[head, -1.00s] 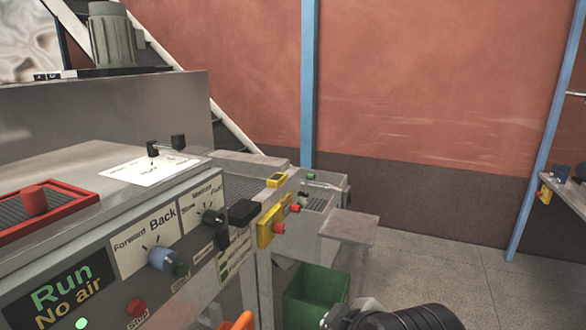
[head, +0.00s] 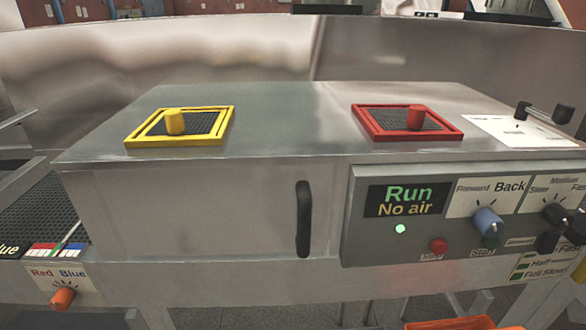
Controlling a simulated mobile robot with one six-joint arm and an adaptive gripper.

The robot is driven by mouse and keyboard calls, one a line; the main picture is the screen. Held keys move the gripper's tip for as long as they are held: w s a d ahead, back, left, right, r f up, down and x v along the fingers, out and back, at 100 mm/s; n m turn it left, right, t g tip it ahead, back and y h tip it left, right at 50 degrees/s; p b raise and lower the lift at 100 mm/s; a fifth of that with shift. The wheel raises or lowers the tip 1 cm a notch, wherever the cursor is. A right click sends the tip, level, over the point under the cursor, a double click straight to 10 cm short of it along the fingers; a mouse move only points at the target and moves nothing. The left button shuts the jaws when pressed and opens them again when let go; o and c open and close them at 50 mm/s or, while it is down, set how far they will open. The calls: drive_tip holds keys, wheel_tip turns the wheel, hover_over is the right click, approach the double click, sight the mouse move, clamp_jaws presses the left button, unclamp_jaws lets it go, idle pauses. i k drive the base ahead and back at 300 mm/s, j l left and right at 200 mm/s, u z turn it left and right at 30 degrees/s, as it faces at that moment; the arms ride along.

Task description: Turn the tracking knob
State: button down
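No label here reads "tracking", so I cannot tell which knob bears that name. An orange knob (head: 62,299) sits at the lower left under a Red/Blue label. A blue-grey knob (head: 488,221) sits on the grey control panel (head: 360,235) at the right, under a Forward/Back label.
The machine's metal top carries a yellow-framed hatch (head: 181,126) and a red-framed hatch (head: 407,122). A black handle (head: 303,219) stands on the front. The panel has a Run/No air display (head: 407,200) and a red button (head: 438,245). Orange objects show at the bottom edge.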

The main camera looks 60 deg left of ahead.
sight(64, 295)
drive_tip(key=u, duration=0.45)
drive_tip(key=j+u, duration=0.1)
drive_tip(key=u, duration=0.35)
drive_tip(key=j+u, duration=0.1)
drive_tip(key=u, duration=0.75)
drive_tip(key=j+u, duration=0.1)
drive_tip(key=u, duration=0.35)
drive_tip(key=k+l+u, duration=0.1)
drive_tip(key=u, duration=1.35)
